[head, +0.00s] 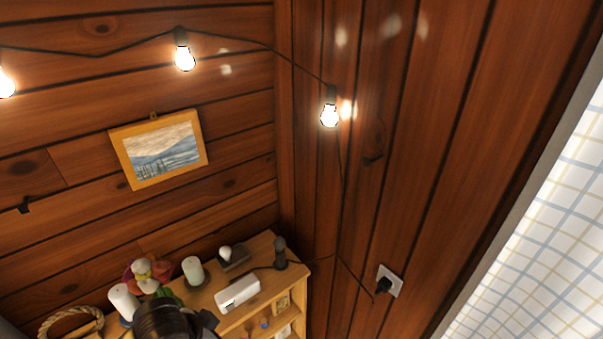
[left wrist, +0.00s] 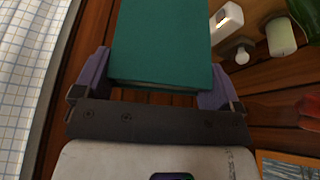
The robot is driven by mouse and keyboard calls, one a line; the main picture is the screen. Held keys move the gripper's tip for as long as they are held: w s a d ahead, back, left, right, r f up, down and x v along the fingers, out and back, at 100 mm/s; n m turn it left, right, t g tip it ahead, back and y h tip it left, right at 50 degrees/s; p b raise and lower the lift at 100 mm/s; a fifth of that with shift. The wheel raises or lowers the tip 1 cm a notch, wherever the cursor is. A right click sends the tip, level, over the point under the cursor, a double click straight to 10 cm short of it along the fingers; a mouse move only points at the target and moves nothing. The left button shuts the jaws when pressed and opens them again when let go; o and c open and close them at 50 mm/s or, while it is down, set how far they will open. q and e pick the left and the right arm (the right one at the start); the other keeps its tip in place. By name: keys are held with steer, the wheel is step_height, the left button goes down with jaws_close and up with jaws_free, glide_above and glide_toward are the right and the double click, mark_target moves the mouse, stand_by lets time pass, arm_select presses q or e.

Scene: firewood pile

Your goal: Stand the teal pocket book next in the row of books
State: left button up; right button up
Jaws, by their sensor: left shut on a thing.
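The teal pocket book (left wrist: 160,42) is in the left wrist view, with its broad teal cover facing the camera and its lower edge towards the gripper body. My left gripper (left wrist: 155,88) is shut on it, one purple finger at each side. The far end of the book runs out of the top of that view. In the head view a dark part of my arm shows at the bottom edge, and the book cannot be made out there. No row of books shows in either view. My right gripper is not in view.
A wooden shelf unit (head: 293,270) stands in the corner below the wood walls. On it are a white box (head: 238,292), a pale candle (head: 193,271), another candle (head: 124,301), flowers (head: 143,272) and a rope ring (head: 70,322). A framed picture (head: 160,150) hangs above.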

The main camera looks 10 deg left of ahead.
arm_select(q)
steer(key=d+r, duration=0.1)
steer(key=d, duration=0.1)
steer(key=w+d+r, duration=0.1)
steer(key=r, duration=0.1)
steer(key=shift+d+r, duration=0.2)
steer(key=shift+d, duration=0.2)
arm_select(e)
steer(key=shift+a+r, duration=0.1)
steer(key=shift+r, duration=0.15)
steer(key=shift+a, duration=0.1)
